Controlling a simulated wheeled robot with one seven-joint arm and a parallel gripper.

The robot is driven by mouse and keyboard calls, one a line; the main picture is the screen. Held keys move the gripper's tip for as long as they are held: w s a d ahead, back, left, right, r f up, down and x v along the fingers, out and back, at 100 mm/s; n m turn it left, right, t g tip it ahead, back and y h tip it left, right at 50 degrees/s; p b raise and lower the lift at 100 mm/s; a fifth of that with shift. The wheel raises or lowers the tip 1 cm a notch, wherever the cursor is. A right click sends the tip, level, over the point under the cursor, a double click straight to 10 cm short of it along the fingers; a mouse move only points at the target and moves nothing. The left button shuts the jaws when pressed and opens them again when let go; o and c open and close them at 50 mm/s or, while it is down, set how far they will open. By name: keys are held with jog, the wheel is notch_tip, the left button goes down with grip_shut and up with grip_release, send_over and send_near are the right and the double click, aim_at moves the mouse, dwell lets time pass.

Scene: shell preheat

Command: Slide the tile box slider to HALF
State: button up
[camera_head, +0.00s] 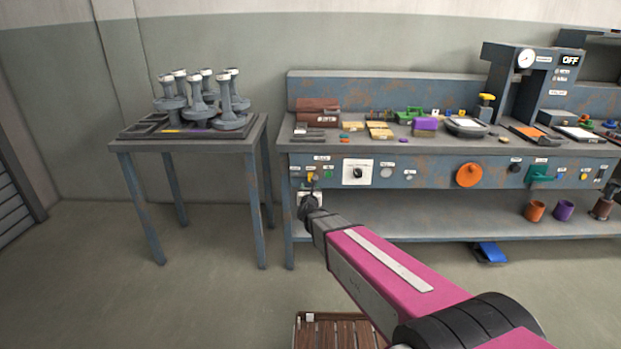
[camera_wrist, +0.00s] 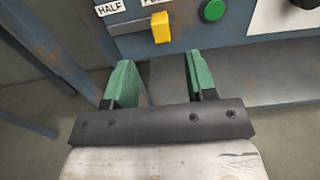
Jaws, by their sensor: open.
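The yellow slider knob (camera_wrist: 160,27) is on the front panel of the blue-grey workbench, in a slot under labels. A HALF label (camera_wrist: 109,7) is up and to the left of the knob, and a second label beside it is cut off at the top edge. The knob also shows small in the head view (camera_head: 310,177). My gripper (camera_wrist: 158,80) is open and empty, with green finger pads. In the wrist view the knob is beyond the fingertips, roughly between them and apart from them. In the head view my gripper (camera_head: 309,202) is near the bench's left front, just below the knob.
A green button (camera_wrist: 213,10) is right of the knob, and a white plate with a black dial (camera_head: 357,172) is farther right. The bench (camera_head: 420,168) holds many small items. A side table (camera_head: 122,146) with grey stands is at left. Open floor lies between.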

aim_at(310, 178)
jog(key=w, duration=1)
jog(key=shift+w, duration=0.25)
